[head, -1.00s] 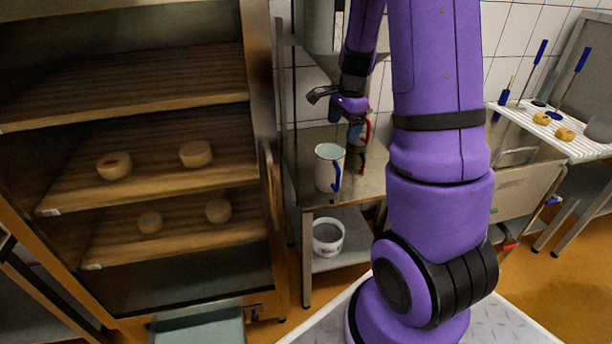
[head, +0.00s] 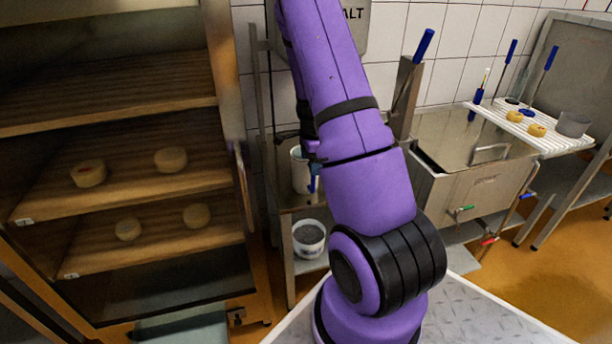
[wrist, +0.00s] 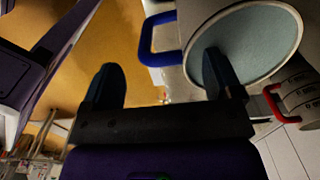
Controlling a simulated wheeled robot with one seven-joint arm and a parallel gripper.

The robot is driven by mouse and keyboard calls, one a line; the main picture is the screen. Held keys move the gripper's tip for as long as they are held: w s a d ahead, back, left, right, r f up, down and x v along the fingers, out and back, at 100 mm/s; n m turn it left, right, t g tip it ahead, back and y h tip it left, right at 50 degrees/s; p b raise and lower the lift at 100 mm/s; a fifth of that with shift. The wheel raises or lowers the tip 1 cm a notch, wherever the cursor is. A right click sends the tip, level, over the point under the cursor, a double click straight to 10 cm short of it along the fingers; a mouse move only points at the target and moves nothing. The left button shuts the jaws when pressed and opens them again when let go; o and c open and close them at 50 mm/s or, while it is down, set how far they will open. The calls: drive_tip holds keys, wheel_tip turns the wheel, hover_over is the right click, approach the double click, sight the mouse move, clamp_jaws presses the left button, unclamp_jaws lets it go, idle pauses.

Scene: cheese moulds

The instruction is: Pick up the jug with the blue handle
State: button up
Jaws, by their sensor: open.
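The jug with the blue handle shows in the head view as a white jug (head: 300,172) on a steel table, partly behind my arm. In the wrist view I look into its round, pale mouth (wrist: 245,45) at the upper right. Its blue handle (wrist: 145,42) stands out to the left of the mouth. My gripper (wrist: 165,82) is open and empty. In the wrist picture the handle lies ahead, between the two fingers' lines. The right finger overlaps the jug's mouth; I cannot tell whether it is inside or above. The head view mostly hides my gripper.
A jug with a red handle (wrist: 300,95) stands close beside, right in the wrist view. A white bucket (head: 309,238) sits on the lower shelf. A wooden-shelved cabinet with cheeses (head: 170,160) is left; a steel vat (head: 470,185) is right.

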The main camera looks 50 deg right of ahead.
sight(307, 174)
wheel_tip(307, 174, down, 5)
drive_tip(key=shift+f, duration=0.1)
idle(0.3)
clamp_jaws()
